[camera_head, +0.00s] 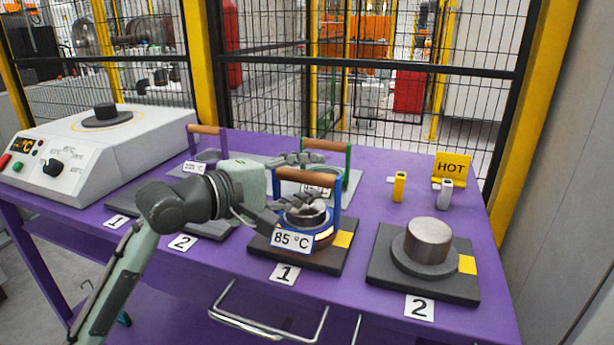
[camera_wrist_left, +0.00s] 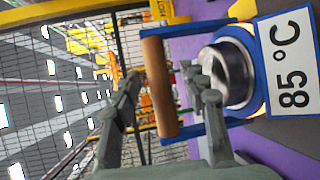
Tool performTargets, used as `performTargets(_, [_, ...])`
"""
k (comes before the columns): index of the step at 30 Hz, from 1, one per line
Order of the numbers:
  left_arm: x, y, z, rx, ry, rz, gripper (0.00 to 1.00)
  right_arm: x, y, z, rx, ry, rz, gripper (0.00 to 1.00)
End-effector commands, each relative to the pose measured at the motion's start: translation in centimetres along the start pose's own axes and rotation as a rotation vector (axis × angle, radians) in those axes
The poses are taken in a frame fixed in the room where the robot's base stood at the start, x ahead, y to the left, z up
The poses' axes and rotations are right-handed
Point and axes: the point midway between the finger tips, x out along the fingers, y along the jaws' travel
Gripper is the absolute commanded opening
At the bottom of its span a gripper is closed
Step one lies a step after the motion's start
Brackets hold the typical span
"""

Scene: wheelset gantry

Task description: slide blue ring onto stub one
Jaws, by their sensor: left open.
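The blue ring (camera_head: 322,237), with a wooden-topped handle (camera_head: 307,177) and an 85 °C tag (camera_head: 291,240), sits around stub one (camera_head: 306,212), low on its dark base. An orange band shows around it. The wrist view shows the steel stub (camera_wrist_left: 232,73) inside the blue ring (camera_wrist_left: 249,42). My left gripper (camera_head: 307,180) is open, one finger behind the handle and one in front. In the left wrist view the wooden handle (camera_wrist_left: 158,85) appears between the fingers, with no clear contact. My right gripper is not in view.
Stub two (camera_head: 428,240) stands on its own base at the right. Green-handled (camera_head: 327,145) and purple-handled (camera_head: 206,130) items stand behind. A heater (camera_head: 100,140) is at the left. A HOT sign (camera_head: 452,167) and small yellow and grey blocks stand at the back right, before a fence.

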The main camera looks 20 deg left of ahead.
Motion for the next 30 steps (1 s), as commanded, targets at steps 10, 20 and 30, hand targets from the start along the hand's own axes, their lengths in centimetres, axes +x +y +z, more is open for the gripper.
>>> performTargets(10, [-4.8,0.0,0.0,0.002,0.002,0.000,0.43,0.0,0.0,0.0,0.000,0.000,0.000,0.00])
performTargets(20, [-7.5,0.1,0.0,0.002,0.001,0.004,0.43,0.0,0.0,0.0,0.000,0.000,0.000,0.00])
performTargets(30, [-7.5,0.2,0.0,0.002,0.000,0.005,0.43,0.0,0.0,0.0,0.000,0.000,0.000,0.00])
